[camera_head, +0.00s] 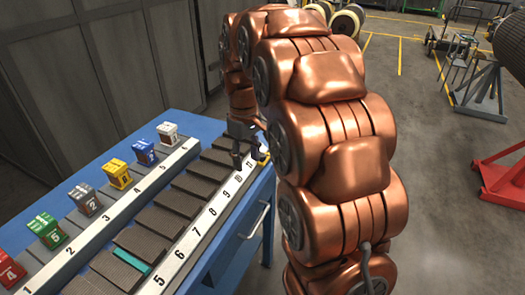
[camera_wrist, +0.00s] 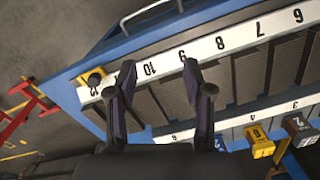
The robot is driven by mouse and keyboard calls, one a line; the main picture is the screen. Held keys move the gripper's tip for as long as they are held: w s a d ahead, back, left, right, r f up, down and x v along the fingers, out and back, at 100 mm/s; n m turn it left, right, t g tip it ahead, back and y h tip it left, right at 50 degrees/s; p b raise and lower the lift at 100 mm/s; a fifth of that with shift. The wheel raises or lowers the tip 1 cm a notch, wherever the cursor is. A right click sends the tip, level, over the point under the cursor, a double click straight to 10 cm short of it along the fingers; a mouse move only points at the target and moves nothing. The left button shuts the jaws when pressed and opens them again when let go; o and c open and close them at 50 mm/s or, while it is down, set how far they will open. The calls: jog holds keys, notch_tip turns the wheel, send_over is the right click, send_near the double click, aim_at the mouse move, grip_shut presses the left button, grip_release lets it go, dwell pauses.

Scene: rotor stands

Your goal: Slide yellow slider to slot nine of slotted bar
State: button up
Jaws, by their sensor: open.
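The yellow slider (camera_wrist: 93,78) sits at the far end of the slotted bar, by the 12 mark in the wrist view. In the head view only a little of the yellow slider (camera_head: 263,157) shows beside my arm. The white numbered strip of the slotted bar (camera_wrist: 205,43) reads from 6 to 12 in the wrist view; its strip (camera_head: 205,220) also shows in the head view. My gripper (camera_wrist: 158,72) is open and empty over the bar near the 10 mark. The slider lies outside the jaws, left of them. In the head view my gripper (camera_head: 241,150) is partly hidden.
A blue table (camera_head: 190,122) carries the bar and a second numbered strip (camera_head: 95,232). Several coloured numbered blocks stand along its far side, including a yellow block (camera_head: 117,175) and a blue block (camera_head: 144,152). A red stand (camera_head: 500,180) is on the floor at right.

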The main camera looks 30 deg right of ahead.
jog(key=n, duration=0.1)
send_near(262, 155)
jog(key=shift+s+a+f+t+p, duration=0.3)
jog(key=shift+s+a+p, duration=0.05)
jog(key=shift+s+a, duration=0.2)
jog(key=shift+w+d+f, duration=0.2)
jog(key=shift+w+d, duration=0.1)
jog(key=shift+d, duration=0.2)
jog(key=shift+f+p, duration=1.15)
jog(key=shift+f, duration=2.7)
grip_shut()
